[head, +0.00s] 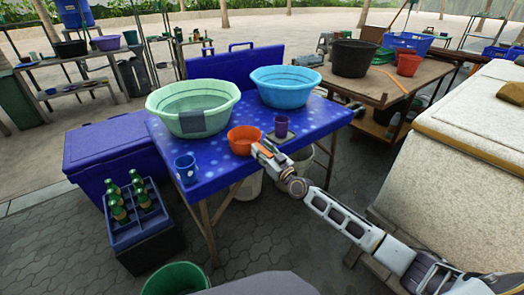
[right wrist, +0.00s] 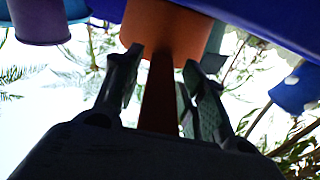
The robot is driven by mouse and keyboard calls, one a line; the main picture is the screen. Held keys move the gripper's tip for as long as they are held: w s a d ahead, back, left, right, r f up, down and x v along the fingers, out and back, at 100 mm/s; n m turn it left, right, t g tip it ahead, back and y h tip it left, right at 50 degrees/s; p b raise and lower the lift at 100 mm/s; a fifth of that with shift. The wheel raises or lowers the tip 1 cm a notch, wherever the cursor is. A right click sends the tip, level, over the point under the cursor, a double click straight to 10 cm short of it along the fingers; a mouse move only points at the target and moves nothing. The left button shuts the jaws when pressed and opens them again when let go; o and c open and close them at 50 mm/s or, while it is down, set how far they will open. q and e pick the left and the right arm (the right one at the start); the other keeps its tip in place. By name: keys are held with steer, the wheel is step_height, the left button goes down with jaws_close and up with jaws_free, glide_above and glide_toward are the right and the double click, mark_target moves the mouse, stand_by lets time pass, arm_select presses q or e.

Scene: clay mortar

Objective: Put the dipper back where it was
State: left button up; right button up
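The orange dipper (head: 244,140) is at the front edge of the blue spotted table (head: 222,172), between two basins and the purple cup. In the right wrist view, its bowl (right wrist: 172,28) is at the top and its handle (right wrist: 160,88) runs down between my fingers. My right gripper (head: 266,155) is at the dipper's near side; its fingers (right wrist: 163,72) stand on either side of the handle. Narrow gaps seem to show between fingers and handle, so it looks open around it. My left gripper is not in view.
A green basin (head: 193,101), a blue basin (head: 284,84), a purple cup (head: 281,123) and a blue mug (head: 186,167) stand on the table. A crate of green bottles (head: 128,220) is at left. A cream-topped block (head: 478,118) is at right.

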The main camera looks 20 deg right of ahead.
mark_target(270, 157)
steer(key=shift+r, duration=0.1)
stand_by(0.4)
steer(key=shift+s+d, duration=0.2)
steer(key=shift+s, duration=0.3)
steer(key=shift+p+v, duration=0.55)
steer(key=shift+v, duration=1.55)
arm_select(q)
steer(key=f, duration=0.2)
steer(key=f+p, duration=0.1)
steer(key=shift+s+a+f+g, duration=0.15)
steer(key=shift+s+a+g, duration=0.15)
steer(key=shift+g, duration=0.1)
arm_select(e)
steer(key=v, duration=0.6)
steer(key=shift+s, duration=0.35)
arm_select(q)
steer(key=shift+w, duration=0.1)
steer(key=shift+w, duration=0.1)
